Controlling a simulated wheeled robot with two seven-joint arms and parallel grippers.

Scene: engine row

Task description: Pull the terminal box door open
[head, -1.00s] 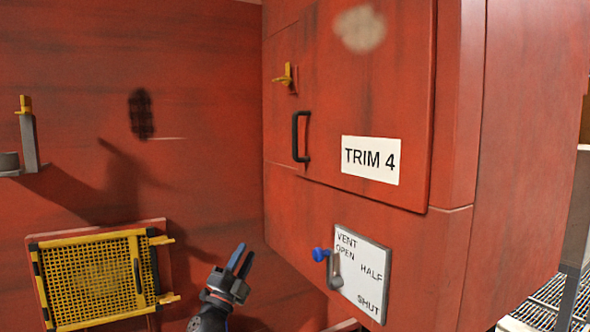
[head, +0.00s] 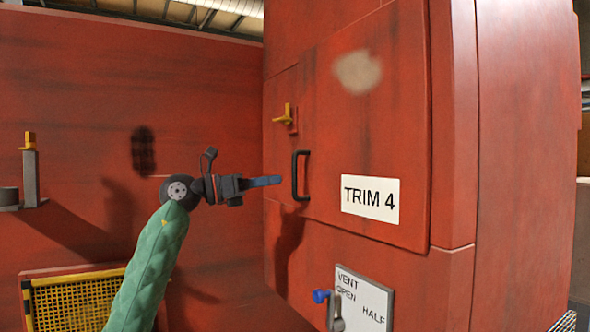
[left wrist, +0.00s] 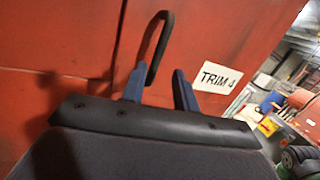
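The red terminal box door (head: 385,120) with the TRIM 4 label (head: 370,198) looks shut, flush in its cabinet. Its black bar handle (head: 300,176) is upright near the door's left edge. A yellow latch (head: 287,114) sits above the handle. My left gripper (head: 268,181) points right, its fingertips just left of the handle. In the left wrist view the fingers (left wrist: 159,88) are apart, so it is open. The handle (left wrist: 157,45) shows ahead there, in line with the gap and closer to the left finger; I cannot tell if they touch. My right gripper is not in view.
A vent plate (head: 362,300) with a blue-knobbed lever (head: 321,296) is below the door. A yellow mesh panel (head: 70,300) is at lower left. A grey bracket with a yellow top (head: 30,165) juts from the left wall.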

